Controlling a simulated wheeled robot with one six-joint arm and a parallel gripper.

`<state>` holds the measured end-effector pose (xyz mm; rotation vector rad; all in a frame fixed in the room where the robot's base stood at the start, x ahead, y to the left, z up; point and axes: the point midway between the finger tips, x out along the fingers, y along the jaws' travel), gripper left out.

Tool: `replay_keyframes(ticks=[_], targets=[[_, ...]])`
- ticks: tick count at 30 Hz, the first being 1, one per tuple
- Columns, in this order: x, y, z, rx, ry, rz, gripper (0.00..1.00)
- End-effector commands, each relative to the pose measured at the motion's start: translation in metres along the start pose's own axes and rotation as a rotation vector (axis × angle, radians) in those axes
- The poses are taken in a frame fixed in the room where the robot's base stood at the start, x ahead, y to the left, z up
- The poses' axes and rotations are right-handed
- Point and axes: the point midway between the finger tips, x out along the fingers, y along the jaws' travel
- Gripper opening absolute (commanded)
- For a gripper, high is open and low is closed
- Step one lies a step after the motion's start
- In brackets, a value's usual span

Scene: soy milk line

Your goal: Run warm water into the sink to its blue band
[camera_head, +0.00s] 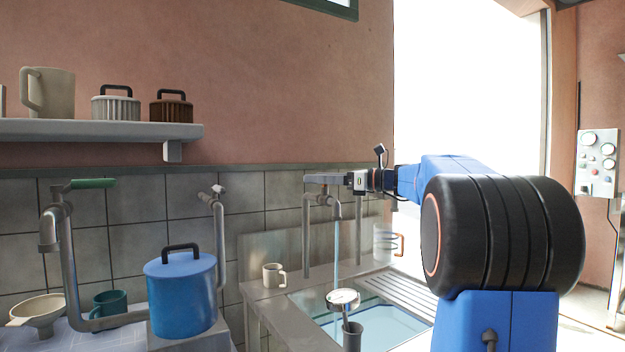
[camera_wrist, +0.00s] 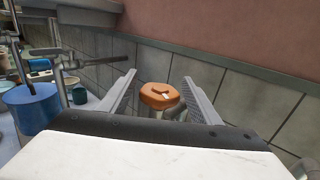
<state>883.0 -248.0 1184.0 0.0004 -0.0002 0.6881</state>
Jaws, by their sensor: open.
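The sink (camera_head: 300,303) is set in the counter at the lower middle of the head view. A thin stream of water (camera_head: 337,240) falls from the tap spout (camera_head: 337,208) into it. Pale blue water (camera_head: 385,325) shows inside; I cannot tell its level against the blue band. A round dial gauge (camera_head: 343,297) stands in front of the stream. My gripper (camera_head: 325,179) is open at the top of the tap pipes. In the wrist view, an orange-brown tap knob (camera_wrist: 158,95) lies between the open fingers (camera_wrist: 160,77), with gaps on both sides.
A blue lidded pot (camera_head: 182,295) stands left of the sink, near a pipe with a green lever (camera_head: 92,183). A beige mug (camera_head: 273,275) sits on the counter's back left corner. A clear jug (camera_head: 383,242) stands behind the sink. A shelf (camera_head: 100,131) holds several vessels.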

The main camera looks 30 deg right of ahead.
Motion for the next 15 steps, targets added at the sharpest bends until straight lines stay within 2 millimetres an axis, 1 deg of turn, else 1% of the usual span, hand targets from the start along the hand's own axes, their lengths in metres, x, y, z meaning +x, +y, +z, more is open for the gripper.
replay_keyframes(ticks=[1,6,15], targets=[[0.007,0.001,0.0,0.0,0.0,0.003,0.57],[0.021,0.001,0.0,0.0,0.0,0.002,0.57],[0.025,0.0,0.0,0.0,0.0,-0.001,0.57]])
